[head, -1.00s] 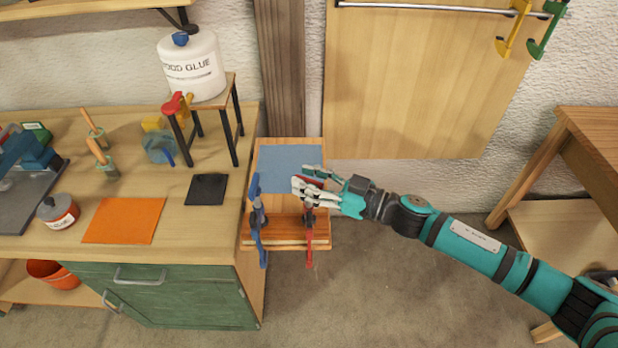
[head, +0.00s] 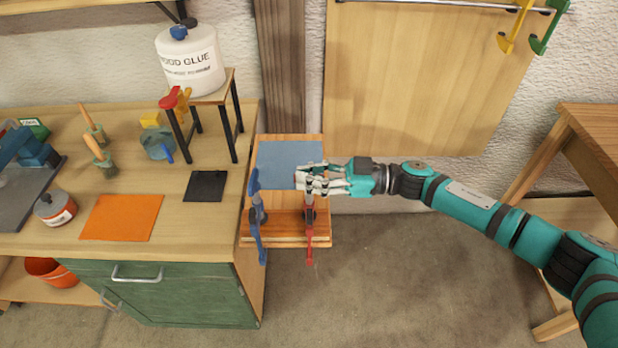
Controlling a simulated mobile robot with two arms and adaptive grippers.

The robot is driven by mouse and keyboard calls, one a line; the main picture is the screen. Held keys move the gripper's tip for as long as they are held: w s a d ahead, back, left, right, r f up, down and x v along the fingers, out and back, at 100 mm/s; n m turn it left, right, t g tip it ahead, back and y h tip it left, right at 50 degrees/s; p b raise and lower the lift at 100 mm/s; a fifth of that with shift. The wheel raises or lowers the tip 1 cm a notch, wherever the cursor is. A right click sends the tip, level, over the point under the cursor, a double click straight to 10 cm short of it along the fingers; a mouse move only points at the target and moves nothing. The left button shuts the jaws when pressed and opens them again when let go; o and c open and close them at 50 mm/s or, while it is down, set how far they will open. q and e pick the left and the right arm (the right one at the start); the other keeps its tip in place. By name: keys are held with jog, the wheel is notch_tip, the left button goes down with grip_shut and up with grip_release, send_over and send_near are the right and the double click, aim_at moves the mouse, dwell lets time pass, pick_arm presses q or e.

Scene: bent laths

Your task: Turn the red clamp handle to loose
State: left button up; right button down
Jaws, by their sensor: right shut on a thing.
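The red clamp (head: 309,238) is fixed upright at the front of the small wooden shelf (head: 282,242), to the right of a blue clamp (head: 258,217). My right gripper (head: 302,180) is shut at the top of the red clamp, on its handle. The fingers hide most of the handle, so its exact angle cannot be told. My left gripper is not in view.
A blue mat (head: 285,160) lies behind the clamps. The workbench (head: 185,245) at left holds an orange mat (head: 120,217), a black mat (head: 205,186), and a wood glue jug (head: 192,65) on a small stand. The floor in front is clear.

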jog(key=shift+r+n+g, duration=0.15)
jog(key=shift+n+g, duration=0.35)
jog(key=shift+g, duration=0.3)
jog(key=c, duration=1.4)
grip_release()
jog(key=shift+o, duration=0.2)
jog(key=d, duration=1.2)
jog(key=shift+w, duration=0.1)
